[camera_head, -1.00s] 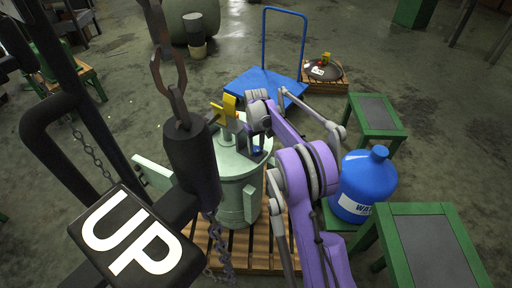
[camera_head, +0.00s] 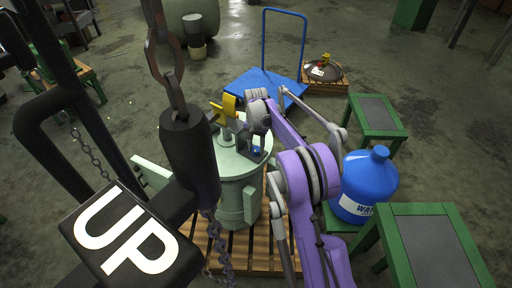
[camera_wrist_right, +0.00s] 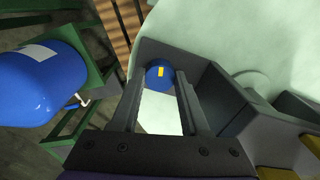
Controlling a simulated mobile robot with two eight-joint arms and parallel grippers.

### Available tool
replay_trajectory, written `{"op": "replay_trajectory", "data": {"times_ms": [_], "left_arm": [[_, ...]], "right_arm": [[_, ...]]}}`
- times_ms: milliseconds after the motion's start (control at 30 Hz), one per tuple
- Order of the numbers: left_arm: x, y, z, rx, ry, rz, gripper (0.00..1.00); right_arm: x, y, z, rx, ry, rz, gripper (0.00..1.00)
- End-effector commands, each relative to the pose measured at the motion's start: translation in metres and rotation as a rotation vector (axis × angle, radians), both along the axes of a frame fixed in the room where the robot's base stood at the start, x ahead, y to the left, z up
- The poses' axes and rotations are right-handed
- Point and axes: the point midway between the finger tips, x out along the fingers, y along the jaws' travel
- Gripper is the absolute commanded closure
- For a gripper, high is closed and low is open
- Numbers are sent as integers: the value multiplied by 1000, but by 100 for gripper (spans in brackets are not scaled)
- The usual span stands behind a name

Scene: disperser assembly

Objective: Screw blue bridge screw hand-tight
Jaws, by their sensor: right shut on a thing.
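The blue bridge screw (camera_wrist_right: 159,74) shows in the right wrist view as a round blue head with a small yellow mark. It sits at a dark grey angled bracket on the pale green vessel. My right gripper (camera_wrist_right: 160,82) has a finger on each side of the screw head and is shut on it. In the head view, the screw (camera_head: 257,153) is a small blue spot by the bracket on the vessel's lid (camera_head: 228,150). My right gripper (camera_head: 259,141) reaches down to it there. The screw's shaft is hidden. My left gripper is not in view.
A yellow part (camera_head: 230,105) stands on the lid. The vessel rests on a wooden pallet (camera_head: 240,250). A hanging black cylinder (camera_head: 190,155) and an "UP" block (camera_head: 130,235) block the left foreground. A blue water jug (camera_head: 366,187) and green tables (camera_head: 440,250) stand right.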

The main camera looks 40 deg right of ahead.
Motion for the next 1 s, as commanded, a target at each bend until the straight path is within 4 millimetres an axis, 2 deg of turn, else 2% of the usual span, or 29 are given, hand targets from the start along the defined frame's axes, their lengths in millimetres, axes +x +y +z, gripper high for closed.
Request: {"op": "replay_trajectory", "data": {"times_ms": [400,933,967,1000], "left_arm": [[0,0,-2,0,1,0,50],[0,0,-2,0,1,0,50],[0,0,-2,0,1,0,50],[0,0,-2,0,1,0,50]], "right_arm": [[0,0,0,0,-1,-173,100],[0,0,0,0,-1,-193,100],[0,0,0,0,-1,-193,50],[0,0,0,0,-1,-193,42]]}}
